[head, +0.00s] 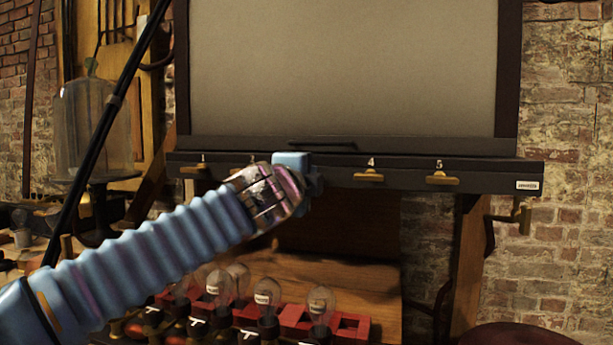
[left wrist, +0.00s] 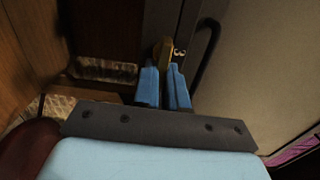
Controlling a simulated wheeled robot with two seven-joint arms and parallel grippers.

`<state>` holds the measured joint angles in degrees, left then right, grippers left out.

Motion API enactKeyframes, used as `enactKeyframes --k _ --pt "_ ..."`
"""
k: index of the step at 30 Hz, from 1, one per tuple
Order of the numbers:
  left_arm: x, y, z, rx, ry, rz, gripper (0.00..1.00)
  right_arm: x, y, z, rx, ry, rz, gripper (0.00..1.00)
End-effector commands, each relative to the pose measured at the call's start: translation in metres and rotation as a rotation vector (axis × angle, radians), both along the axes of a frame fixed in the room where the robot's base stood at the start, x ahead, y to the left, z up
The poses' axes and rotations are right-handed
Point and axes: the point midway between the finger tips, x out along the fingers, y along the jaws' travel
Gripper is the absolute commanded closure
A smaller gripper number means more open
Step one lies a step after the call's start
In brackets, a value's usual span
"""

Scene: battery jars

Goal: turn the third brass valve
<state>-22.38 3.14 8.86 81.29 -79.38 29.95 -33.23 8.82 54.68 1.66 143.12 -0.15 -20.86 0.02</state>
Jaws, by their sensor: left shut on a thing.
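A dark rail (head: 480,168) under a large grey panel carries a row of numbered brass valves. Valve 1 (head: 194,170), valve 4 (head: 369,177) and valve 5 (head: 442,180) show in the head view with their handles lying level. My left gripper (head: 308,172) is at the rail between numbers 2 and 4 and hides the third valve there. In the left wrist view, my left gripper (left wrist: 164,88) has its blue fingers shut on the third brass valve (left wrist: 163,50), beside the number 3. My right gripper is not in view.
Below the rail, a red rack (head: 355,326) holds several glass bulbs (head: 267,293). A glass jar (head: 92,130) stands at the left, behind a slanting black rod (head: 105,120). A brass crank (head: 522,215) hangs at the right. A brick wall (head: 560,260) stands behind.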

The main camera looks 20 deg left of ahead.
Motion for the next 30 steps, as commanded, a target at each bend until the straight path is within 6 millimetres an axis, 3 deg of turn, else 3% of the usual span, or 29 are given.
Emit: enactKeyframes --k 9,10,14,24,30 --pt "0.000 -0.001 -0.002 0.004 0.003 -0.002 1.00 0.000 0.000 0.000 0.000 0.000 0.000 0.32" --pt "0.000 -0.001 -0.002 0.004 0.003 -0.002 0.84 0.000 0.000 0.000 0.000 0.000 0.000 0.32" --pt "0.000 -0.001 -0.002 0.003 0.002 -0.001 0.64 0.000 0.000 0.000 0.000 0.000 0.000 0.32" --pt "-0.003 0.000 -0.001 0.002 0.000 -0.001 0.63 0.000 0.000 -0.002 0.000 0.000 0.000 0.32" --pt "-0.036 0.001 -0.002 0.001 -0.002 -0.001 0.63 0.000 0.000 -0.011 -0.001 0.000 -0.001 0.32"
